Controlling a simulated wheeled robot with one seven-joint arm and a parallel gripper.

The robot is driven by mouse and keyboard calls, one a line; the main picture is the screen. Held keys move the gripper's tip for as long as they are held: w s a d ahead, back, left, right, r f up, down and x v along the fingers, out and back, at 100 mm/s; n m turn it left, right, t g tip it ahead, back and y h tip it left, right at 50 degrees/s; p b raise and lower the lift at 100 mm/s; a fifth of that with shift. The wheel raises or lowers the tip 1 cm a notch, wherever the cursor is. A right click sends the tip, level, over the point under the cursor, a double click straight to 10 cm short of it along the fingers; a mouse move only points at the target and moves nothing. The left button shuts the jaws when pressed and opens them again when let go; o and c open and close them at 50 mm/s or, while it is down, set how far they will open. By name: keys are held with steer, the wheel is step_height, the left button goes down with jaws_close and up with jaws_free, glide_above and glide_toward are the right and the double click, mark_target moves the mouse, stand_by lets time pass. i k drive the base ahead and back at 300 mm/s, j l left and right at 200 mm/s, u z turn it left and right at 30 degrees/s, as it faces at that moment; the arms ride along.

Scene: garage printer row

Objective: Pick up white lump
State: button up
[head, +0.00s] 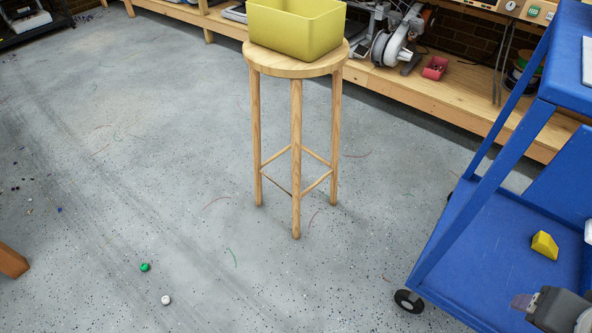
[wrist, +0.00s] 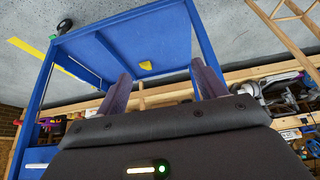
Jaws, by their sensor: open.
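The white lump (head: 166,299) is a small round piece on the grey floor, low and left of centre in the head view. A green lump (head: 145,267) lies just above and left of it, apart from it. My gripper (head: 523,302) is at the lower right of the head view, by the blue cart and far from the white lump. In the wrist view the two fingers of my gripper (wrist: 158,76) stand apart with nothing between them. The white lump does not show in the wrist view.
The blue cart (head: 480,238) stands at the right with a yellow block (head: 544,245) on its lower shelf. A wooden stool (head: 296,160) bears a yellow bin (head: 300,30). A long wooden bench (head: 455,92) runs behind. The floor around the white lump is mostly clear.

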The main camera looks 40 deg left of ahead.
mark_target(165, 300)
steer(key=k+u, duration=0.1)
steer(key=u, duration=2.95)
steer(key=z, duration=0.2)
steer(key=i+j+z, duration=0.15)
steer(key=z, duration=0.15)
steer(key=i+j+z, duration=0.1)
steer(key=j+z, duration=0.15)
steer(key=j, duration=0.15)
steer(key=i+j+z, duration=0.1)
steer(key=j+z, duration=0.2)
steer(key=i+j, duration=0.1)
steer(key=j, duration=0.4)
steer(key=i+j+z, duration=0.1)
steer(key=j, duration=0.45)
steer(key=i+j, duration=0.1)
steer(key=j, duration=0.4)
steer(key=i+j+z, duration=0.1)
steer(key=j, duration=0.45)
